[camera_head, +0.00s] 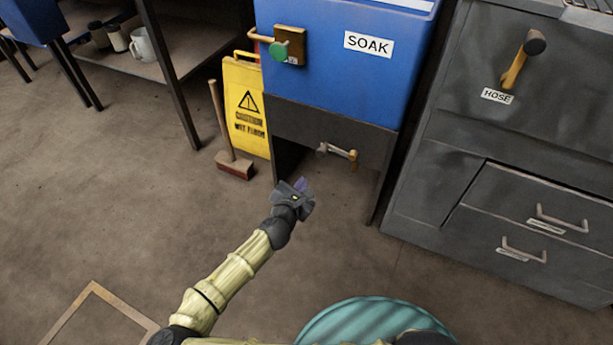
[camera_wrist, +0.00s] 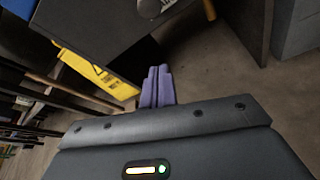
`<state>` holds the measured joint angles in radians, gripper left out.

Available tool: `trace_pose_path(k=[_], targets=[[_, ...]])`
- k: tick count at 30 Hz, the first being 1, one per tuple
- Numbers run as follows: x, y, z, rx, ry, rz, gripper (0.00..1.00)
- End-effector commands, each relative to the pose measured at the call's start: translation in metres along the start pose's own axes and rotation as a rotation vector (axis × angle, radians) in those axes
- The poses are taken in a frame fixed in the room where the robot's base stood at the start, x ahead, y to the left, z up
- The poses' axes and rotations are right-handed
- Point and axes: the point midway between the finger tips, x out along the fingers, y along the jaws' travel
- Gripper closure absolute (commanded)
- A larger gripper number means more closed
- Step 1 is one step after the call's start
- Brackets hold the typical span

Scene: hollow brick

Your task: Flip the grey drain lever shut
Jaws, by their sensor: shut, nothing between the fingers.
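The drain lever (camera_head: 336,151) is on the dark stand below the blue SOAK tank (camera_head: 330,70). It has a grey knob at its left end and a brass-coloured part at its right, and it lies about level. In the wrist view its grey knob (camera_wrist: 150,7) and brass-coloured part (camera_wrist: 209,9) show at the top edge. My gripper (camera_head: 301,184) is below and left of the lever, apart from it. Its purple fingers (camera_wrist: 157,87) are together with nothing between them.
A yellow caution sign (camera_head: 247,105) and a broom (camera_head: 235,165) stand left of the stand. A grey cabinet (camera_head: 460,150) with a HOSE lever (camera_head: 522,60) is at right. A teal round object (camera_head: 365,322) is at the bottom.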

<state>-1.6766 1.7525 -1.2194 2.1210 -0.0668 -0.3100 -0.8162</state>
Motion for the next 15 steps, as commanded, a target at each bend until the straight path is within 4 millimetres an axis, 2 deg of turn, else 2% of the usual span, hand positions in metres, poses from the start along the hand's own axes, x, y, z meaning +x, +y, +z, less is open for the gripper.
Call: trace_pose_path(k=[15], targets=[[0.085,-0.003,-0.004,0.004,0.000,-0.002,1.00]])
